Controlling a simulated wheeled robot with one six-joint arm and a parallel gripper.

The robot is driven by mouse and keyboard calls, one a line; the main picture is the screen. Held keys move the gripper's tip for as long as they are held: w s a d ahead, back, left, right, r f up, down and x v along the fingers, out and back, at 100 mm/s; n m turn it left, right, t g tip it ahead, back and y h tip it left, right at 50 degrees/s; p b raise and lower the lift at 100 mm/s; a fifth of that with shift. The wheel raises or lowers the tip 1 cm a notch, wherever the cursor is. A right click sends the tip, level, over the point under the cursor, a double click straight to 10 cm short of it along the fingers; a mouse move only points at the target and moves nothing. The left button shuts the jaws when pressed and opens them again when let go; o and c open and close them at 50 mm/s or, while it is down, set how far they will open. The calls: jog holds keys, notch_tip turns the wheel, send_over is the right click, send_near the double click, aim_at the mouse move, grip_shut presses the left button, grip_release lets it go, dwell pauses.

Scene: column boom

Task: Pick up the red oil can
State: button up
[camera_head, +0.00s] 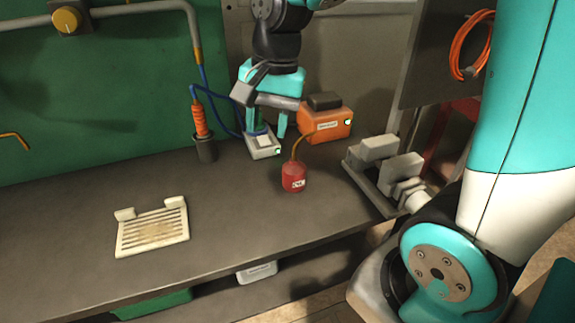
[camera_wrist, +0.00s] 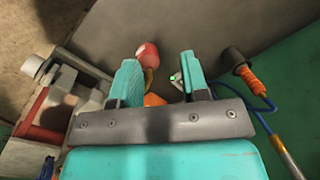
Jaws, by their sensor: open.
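The red oil can (camera_head: 293,178) stands upright on the grey bench, with a small white label and a thin yellowish spout rising toward the orange box. My gripper (camera_head: 268,130) is above the bench, behind and a little left of the can in the head view, with its teal fingers apart and nothing seen between them. In the wrist view, the can (camera_wrist: 147,52) shows beyond the fingertips of my gripper (camera_wrist: 160,68), nearer the left finger. The lower part of its spout shows between the fingers.
An orange box (camera_head: 326,126) is just behind the can. A white device (camera_head: 263,146) is below my gripper. An orange-handled tool (camera_head: 200,120) stands in a dark holder (camera_head: 206,150) at left. A slotted cream rack (camera_head: 152,232) lies front left; bench between is clear.

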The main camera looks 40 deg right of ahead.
jog(key=w+d+r+m+h+p, duration=0.25)
jog(key=w+d+m, duration=0.45)
jog(key=d+m, duration=0.45)
jog(key=p, duration=0.3)
send_over(294, 149)
jog(key=shift+m+g+y, duration=0.3)
jog(key=shift+m+y, duration=0.05)
jog(key=shift+y, duration=0.1)
notch_tip(294, 149, down, 12)
jog(key=shift+w+d+f+p, duration=0.1)
jog(key=shift+f+p, duration=0.45)
jog(key=shift+f, duration=0.9)
jog(key=shift+w+d+f+p, duration=0.1)
jog(key=shift+f+p, duration=0.4)
jog(key=shift+f, duration=0.95)
grip_shut()
